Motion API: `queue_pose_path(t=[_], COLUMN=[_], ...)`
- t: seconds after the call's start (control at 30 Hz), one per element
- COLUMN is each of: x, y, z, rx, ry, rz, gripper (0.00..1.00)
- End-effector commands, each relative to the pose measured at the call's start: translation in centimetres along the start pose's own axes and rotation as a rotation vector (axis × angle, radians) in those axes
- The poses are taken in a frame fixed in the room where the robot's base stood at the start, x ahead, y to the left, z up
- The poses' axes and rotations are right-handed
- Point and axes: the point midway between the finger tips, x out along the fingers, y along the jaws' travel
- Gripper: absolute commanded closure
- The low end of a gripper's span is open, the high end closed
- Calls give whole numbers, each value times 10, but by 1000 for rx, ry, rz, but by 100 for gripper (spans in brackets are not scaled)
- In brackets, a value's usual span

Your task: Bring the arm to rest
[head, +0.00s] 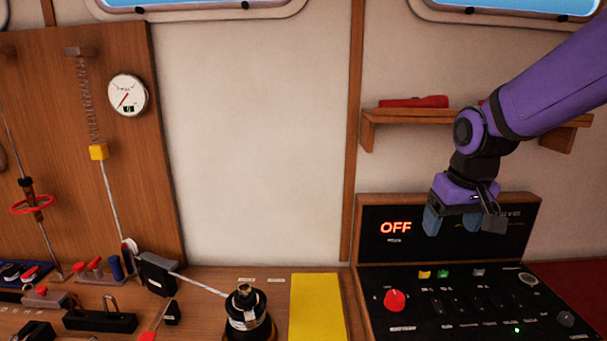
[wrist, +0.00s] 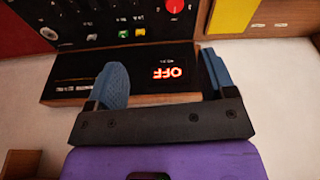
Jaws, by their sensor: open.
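My gripper (head: 463,222) hangs from my purple arm at the right of the head view, in front of the black control panel (head: 372,243). Its blue-padded fingers are apart with nothing between them. In the wrist view my gripper (wrist: 165,82) shows both fingers spread, with the panel's lit red OFF display (wrist: 174,73) beyond them. The display also reads OFF in the head view (head: 395,228). I cannot tell the gap between the fingers and the panel face.
A red knob (head: 395,300) and several switches sit on the panel's lower deck. A wooden shelf (head: 420,117) holds a red flashlight (head: 415,102). A black winch (head: 247,312) carries a white line. A yellow pad (head: 316,308) lies beside it. The wall at centre is bare.

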Motion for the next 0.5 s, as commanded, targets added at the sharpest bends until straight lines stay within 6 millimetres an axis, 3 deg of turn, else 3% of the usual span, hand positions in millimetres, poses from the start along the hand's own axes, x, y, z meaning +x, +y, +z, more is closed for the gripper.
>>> queue_pose_path(t=[0.2,0.5], x=[-50,-96], y=[9,15], z=[45,112], rx=[32,70], ry=[79,178], rz=[-3,4], gripper=[23,23])
